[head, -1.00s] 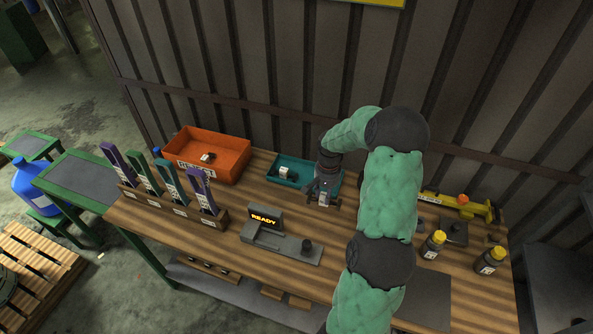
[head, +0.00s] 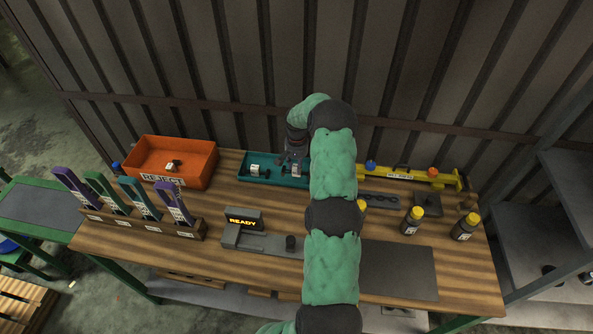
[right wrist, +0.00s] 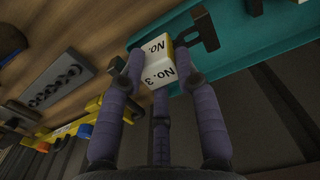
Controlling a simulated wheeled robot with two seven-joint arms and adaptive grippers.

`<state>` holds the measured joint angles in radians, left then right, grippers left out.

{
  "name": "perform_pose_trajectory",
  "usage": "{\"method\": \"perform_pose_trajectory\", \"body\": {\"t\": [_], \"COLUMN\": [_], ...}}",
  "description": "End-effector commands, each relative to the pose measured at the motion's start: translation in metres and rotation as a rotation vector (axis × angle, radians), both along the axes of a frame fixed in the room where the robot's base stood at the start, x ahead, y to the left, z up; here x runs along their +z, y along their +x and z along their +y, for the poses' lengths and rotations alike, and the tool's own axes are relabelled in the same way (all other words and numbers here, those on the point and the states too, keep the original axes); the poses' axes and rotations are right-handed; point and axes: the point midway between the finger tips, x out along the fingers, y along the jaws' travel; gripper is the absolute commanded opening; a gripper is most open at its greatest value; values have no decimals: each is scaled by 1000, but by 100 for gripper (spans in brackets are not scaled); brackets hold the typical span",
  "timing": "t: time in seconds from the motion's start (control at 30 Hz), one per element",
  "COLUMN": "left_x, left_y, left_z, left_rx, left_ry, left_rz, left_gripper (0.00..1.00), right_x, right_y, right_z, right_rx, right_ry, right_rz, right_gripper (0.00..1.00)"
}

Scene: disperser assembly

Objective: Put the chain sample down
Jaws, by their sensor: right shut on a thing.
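My right gripper (head: 295,166) is shut on a chain sample (head: 297,171), a pale block with dark end pieces, over the right part of the teal tray (head: 240,179). In the right wrist view the sample (right wrist: 157,75) reads "No. 3" and sits between the fingertips, with the tray's teal edge (right wrist: 268,58) beside it. I cannot tell whether the sample touches the tray floor. Another sample (head: 255,169) lies in the left part of the tray. My left gripper is not in view.
The orange reject bin (head: 205,166), holding a small piece (head: 172,165), stands left of the tray. A "READY" device (head: 243,221) is in front. A yellow tool (head: 405,174) and dark bottles (head: 412,221) are at the right. Upright holders (head: 140,198) line the left.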

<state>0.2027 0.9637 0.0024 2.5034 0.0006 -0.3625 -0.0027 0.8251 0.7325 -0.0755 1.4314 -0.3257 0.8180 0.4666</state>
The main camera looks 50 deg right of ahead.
Motion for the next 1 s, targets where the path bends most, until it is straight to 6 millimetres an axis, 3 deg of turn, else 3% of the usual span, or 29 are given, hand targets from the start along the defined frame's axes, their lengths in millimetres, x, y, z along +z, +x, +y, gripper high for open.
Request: {"method": "perform_pose_trajectory", "body": {"t": [0.2,0.33,0.57,0.83,1.0], "left_x": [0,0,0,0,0], "left_y": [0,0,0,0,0], "left_z": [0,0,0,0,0], "left_rx": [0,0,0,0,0], "left_ry": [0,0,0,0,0], "left_rz": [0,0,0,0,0], "left_gripper": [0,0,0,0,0], "right_x": [-29,-38,-45,-76,-76], "right_y": [13,18,21,22,22], "right_z": [-19,-26,-31,-32,-32], "right_rx": [0,0,0,0,0], "right_ry": [0,-1,-1,0,-2], "right_rz": [0,0,0,1,-1], "right_gripper": [0,0,0,0,0]}}
